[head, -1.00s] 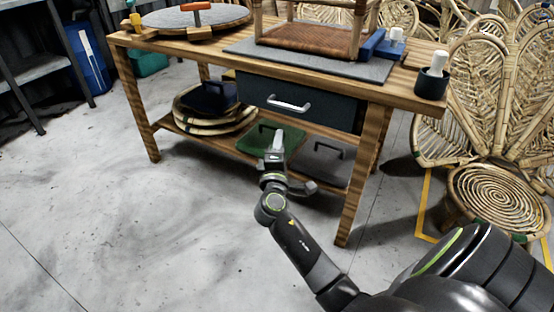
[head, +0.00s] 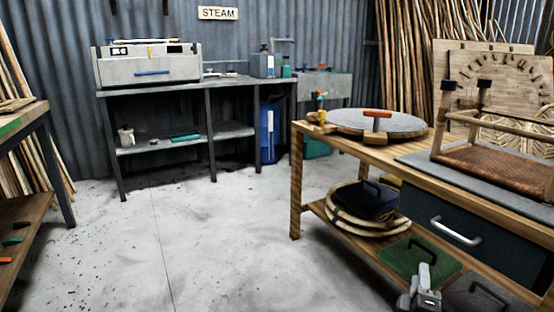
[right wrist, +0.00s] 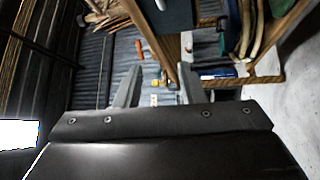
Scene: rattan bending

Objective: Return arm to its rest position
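My right gripper (head: 426,280) shows at the bottom right of the head view, in front of the workbench's lower shelf and the green lidded box (head: 419,256). In the right wrist view its two fingers (right wrist: 159,72) stand apart with nothing held between them, so it is open and empty. Most of the right arm lies below the head picture's edge. The wooden workbench (head: 345,147) stands at the right, with its dark drawer (head: 497,251) closed. My left gripper is in neither view.
A woven-seat frame (head: 497,169) and a round grey disc (head: 375,122) are on the workbench. Coiled rattan (head: 352,223) lies on its lower shelf. A metal steam bench (head: 200,87) stands at the back. The middle of the concrete floor (head: 230,245) is clear.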

